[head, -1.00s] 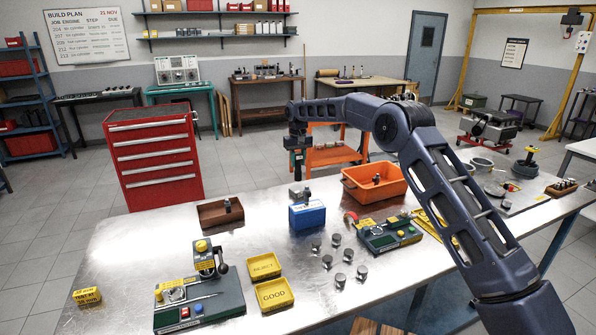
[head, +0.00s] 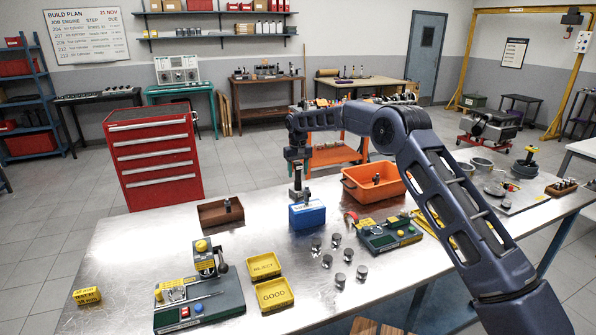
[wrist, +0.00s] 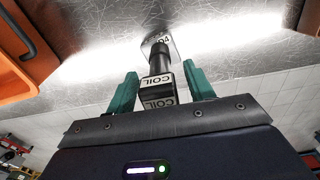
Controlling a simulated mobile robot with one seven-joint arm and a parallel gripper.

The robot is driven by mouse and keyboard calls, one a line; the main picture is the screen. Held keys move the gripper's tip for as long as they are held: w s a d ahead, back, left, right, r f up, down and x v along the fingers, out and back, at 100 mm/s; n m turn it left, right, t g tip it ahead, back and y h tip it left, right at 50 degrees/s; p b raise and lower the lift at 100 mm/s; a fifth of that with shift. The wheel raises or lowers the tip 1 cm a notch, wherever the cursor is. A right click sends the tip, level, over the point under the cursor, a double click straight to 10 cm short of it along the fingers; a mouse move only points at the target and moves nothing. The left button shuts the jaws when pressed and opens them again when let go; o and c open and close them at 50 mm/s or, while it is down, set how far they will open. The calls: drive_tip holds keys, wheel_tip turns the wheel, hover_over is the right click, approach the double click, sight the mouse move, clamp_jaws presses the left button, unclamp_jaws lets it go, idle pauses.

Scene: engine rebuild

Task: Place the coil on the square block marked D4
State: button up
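The coil (wrist: 158,82) is a dark stem with a boxy head bearing white COIL labels. In the wrist view it stands between my gripper's (wrist: 160,72) two green fingers, with a narrow gap showing on each side. Its far end meets the pale square block (wrist: 158,40), whose marking is partly hidden and upside down but looks like D4. In the head view my gripper (head: 298,168) is low over the table behind the blue box, and the coil appears upright on the grey block (head: 293,194). Exact contact is too small to tell.
A blue box (head: 307,215) stands just in front of the block. A brown tray (head: 221,213) lies to the left, an orange bin (head: 372,184) to the right. Yellow trays (head: 264,266), several metal cylinders (head: 327,261) and a green device (head: 388,236) are nearer.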

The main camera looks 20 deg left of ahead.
wheel_tip(320, 180, up, 12)
drive_tip(key=shift+r, duration=0.15)
idle(0.7)
